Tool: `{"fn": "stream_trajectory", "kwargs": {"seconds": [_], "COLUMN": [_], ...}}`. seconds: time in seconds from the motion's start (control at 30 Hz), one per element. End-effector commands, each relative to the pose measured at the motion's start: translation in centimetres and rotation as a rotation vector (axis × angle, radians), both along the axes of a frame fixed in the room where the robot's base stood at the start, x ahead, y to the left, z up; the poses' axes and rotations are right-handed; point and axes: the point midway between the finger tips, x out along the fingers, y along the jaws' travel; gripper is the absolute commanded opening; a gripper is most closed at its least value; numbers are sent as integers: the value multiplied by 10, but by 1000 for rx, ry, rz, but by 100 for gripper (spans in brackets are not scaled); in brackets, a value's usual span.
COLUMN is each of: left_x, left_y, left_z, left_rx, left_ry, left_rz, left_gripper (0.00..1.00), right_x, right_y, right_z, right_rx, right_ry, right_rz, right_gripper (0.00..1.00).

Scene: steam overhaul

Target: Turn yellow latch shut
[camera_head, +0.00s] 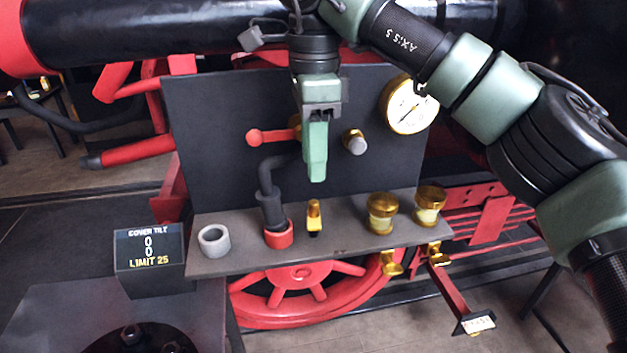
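The yellow latch (314,217) is a small upright piece on the grey shelf, between a red collar and two brass-capped jars. My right gripper (316,178) comes down from the top of the picture, its green fingers pointing downward. The fingertips appear above the latch in the picture, with a visible gap between them. I see the fingers almost edge-on, so whether they are open or shut is unclear. My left gripper is not in view.
A red-knobbed lever (272,136), a grey knob (355,142) and a pressure gauge (409,105) are on the dark panel (215,130). A black bent pipe (268,185) stands in the red collar (279,235). A grey ring (214,240) and brass-capped jars (382,212) flank the latch. A display box (150,258) reads "COVER TILT".

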Motion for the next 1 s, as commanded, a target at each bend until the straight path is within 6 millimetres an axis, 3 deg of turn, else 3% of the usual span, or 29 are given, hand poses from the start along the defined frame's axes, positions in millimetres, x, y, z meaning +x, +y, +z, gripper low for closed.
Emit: {"fn": "stream_trajectory", "kwargs": {"seconds": [0.2, 0.43, 0.57, 0.87, 0.97, 1.0], "left_x": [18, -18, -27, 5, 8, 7], "left_y": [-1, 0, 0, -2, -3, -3], "left_z": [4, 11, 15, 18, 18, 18], "left_rx": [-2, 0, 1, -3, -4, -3], "left_ry": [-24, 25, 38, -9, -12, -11], "left_rz": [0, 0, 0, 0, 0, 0], "left_gripper": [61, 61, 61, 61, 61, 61], "right_x": [0, -2, -1, -2, -2, -2], "right_y": [-1, -1, -1, 0, 0, 0], "right_z": [-14, -51, -67, -78, -78, -78], "right_rx": [-4, -2, -2, 0, 0, -1], "right_ry": [2, 4, 2, 1, 1, 1], "right_rz": [1, 1, 1, 0, 1, 1], "right_gripper": [38, 38, 38, 38, 38, 27]}}
